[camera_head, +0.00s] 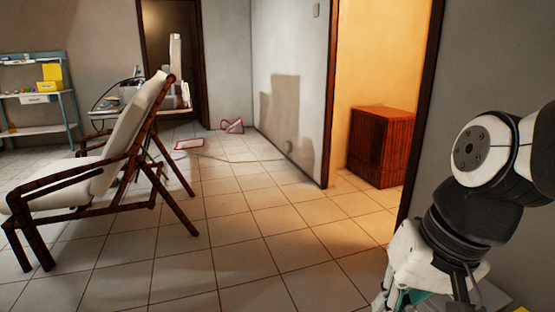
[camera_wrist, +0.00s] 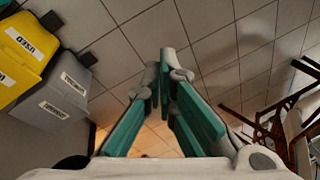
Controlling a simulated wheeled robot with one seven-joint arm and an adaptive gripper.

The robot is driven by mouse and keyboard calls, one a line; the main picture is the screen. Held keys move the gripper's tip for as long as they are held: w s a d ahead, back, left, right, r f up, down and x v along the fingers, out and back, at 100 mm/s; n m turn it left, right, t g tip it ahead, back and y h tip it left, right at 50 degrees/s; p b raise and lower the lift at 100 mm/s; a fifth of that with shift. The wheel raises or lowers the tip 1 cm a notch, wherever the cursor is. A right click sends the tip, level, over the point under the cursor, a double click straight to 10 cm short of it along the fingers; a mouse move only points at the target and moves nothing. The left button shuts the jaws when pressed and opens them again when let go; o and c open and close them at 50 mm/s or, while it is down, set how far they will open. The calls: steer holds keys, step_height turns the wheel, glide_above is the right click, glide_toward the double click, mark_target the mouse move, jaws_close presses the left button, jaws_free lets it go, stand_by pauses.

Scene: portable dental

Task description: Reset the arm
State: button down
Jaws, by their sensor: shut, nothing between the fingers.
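My arm (camera_head: 485,165) is bent at the right edge of the head view, with its wrist low. My gripper shows in the wrist view (camera_wrist: 165,70), with teal-padded fingers that meet at the tips. It is shut and holds nothing. In the head view only the gripper's upper part shows at the bottom right; its tips are out of frame. It hangs over the tiled floor.
A yellow bin (camera_wrist: 22,50) and a grey bin (camera_wrist: 55,100) stand left of the fingers in the wrist view. A white reclining chair (camera_head: 120,140), a shelf (camera_head: 38,95) and a reddish wooden cabinet (camera_head: 382,147) stand farther off.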

steer(key=s+d+n+g+h, duration=0.1)
steer(key=s+d, duration=0.1)
steer(key=s, duration=0.5)
steer(key=s+d+g+h, duration=0.1)
steer(key=s+d, duration=0.2)
steer(key=s, duration=0.5)
step_height(320, 180, up, 40)
steer(key=t+p, duration=0.4)
steer(key=p, duration=3.4)
steer(key=shift+w+a+n, duration=0.2)
steer(key=shift+w+n, duration=0.1)
steer(key=shift+d, duration=0.1)
